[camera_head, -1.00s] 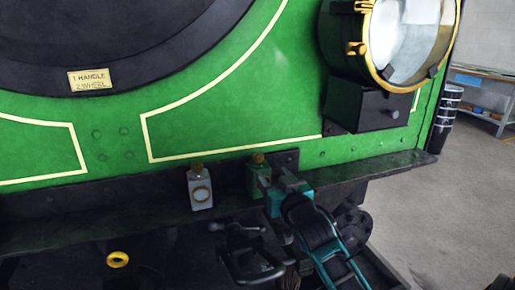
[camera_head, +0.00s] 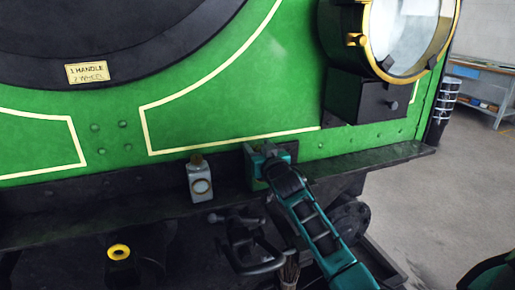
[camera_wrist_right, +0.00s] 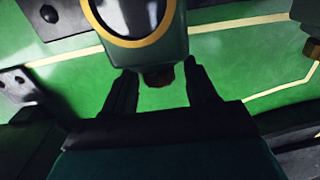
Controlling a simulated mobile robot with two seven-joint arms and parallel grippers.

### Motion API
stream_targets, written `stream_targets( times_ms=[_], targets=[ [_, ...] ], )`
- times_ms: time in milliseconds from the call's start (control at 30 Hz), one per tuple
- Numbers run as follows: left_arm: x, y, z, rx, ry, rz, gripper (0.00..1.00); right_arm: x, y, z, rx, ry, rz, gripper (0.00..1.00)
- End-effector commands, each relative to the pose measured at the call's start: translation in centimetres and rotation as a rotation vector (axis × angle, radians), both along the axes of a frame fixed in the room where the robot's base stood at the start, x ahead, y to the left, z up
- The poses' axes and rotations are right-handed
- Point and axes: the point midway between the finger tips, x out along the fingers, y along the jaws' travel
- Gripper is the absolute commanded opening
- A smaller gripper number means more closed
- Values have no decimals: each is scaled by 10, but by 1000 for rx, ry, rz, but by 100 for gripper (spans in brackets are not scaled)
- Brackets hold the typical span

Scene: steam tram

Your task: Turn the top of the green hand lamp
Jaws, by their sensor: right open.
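The green hand lamp (camera_wrist_right: 176,40) stands on the dark ledge of the tram front. In the head view it is mostly hidden behind my right gripper (camera_head: 258,153). In the right wrist view it hangs in from the upper edge, with its ringed lens and a small reddish-brown top (camera_wrist_right: 158,76). My right gripper (camera_wrist_right: 161,78) is open, with one dark finger on each side of the lamp's top. There are visible gaps between the fingers and the top. My left gripper is not in view.
A white hand lamp (camera_head: 201,183) with a brown top stands just left on the same ledge (camera_head: 110,205). A large brass-rimmed headlamp (camera_head: 408,40) is above right. A dark coupling (camera_head: 245,240) hangs below. A workbench (camera_head: 485,85) stands far right.

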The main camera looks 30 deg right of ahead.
Motion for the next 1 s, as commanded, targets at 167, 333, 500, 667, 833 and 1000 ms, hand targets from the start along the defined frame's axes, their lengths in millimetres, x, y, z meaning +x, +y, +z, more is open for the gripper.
stream_targets(
  times_ms=[167,333,500,667,833,1000],
  targets=[
    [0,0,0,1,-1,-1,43,9,-3,1,-1,0,-1,57],
    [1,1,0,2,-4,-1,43,10,-3,0,-1,0,-1,57],
    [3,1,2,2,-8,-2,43,10,-3,0,-1,0,-1,52],
    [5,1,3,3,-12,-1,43,10,-3,0,-1,0,-1,37],
    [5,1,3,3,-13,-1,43,10,-3,0,-1,0,-1,21],
    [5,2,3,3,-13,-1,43,10,-3,0,0,0,-1,7]
  ],
)
